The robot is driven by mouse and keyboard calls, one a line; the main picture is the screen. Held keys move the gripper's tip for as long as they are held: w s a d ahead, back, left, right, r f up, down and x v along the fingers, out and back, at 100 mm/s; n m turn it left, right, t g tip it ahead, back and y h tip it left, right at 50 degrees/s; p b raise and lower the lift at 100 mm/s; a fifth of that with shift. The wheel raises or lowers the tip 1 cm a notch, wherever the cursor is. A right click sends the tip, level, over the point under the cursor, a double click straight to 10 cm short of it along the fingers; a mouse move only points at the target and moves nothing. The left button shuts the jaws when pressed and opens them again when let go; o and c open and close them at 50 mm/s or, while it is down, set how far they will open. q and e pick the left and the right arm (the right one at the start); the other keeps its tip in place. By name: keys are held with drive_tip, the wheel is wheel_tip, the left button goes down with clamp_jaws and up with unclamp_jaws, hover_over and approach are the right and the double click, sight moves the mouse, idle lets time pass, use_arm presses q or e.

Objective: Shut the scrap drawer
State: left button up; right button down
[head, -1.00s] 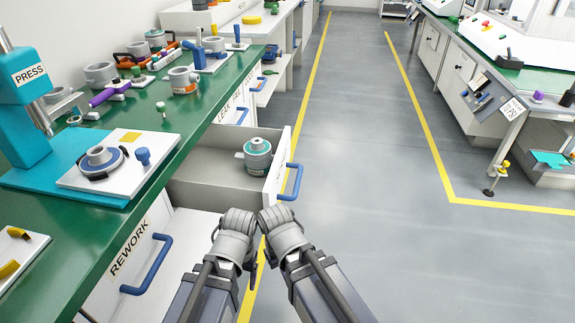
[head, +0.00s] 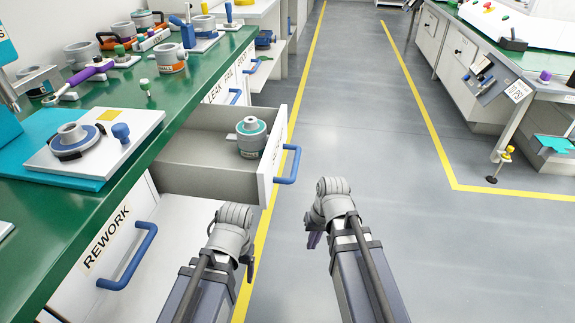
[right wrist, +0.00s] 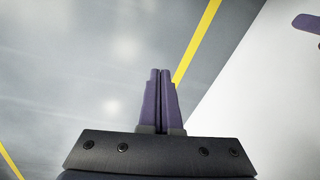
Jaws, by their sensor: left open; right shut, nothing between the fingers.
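The open drawer (head: 205,181) sticks out from the green-topped bench, with a blue handle (head: 288,165) on its front. A grey and teal cylindrical part (head: 251,138) stands inside it. The label on the drawer front is too small and slanted to read. My left gripper (head: 248,272) hangs below and in front of the drawer, apart from it, its fingers mostly hidden. My right gripper (head: 313,240) is right of and below the handle, touching nothing. In the right wrist view its purple fingers (right wrist: 160,100) are shut together and empty, over the floor, near a white panel edge.
Below is a REWORK drawer (head: 90,260) with a blue handle (head: 127,256). The bench top (head: 30,240) carries a white fixture plate (head: 95,140) and several parts. Clear grey floor (head: 400,240) lies to the right, with yellow lines. Another workbench stands at far right.

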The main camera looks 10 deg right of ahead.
wheel_tip(320, 180, up, 2)
drive_tip(key=w+m+y, duration=0.1)
drive_tip(key=w+y, duration=0.2)
drive_tip(key=y, duration=0.1)
drive_tip(key=m+t+y, duration=0.2)
drive_tip(key=t+y, duration=0.3)
drive_tip(key=y, duration=0.6)
approach(276, 156)
drive_tip(key=x, duration=0.6)
drive_tip(key=shift+a, duration=0.45)
drive_tip(key=x, duration=2.8)
drive_tip(key=shift+a+r, duration=0.35)
drive_tip(key=shift+a, duration=0.05)
drive_tip(key=shift+d, duration=0.1)
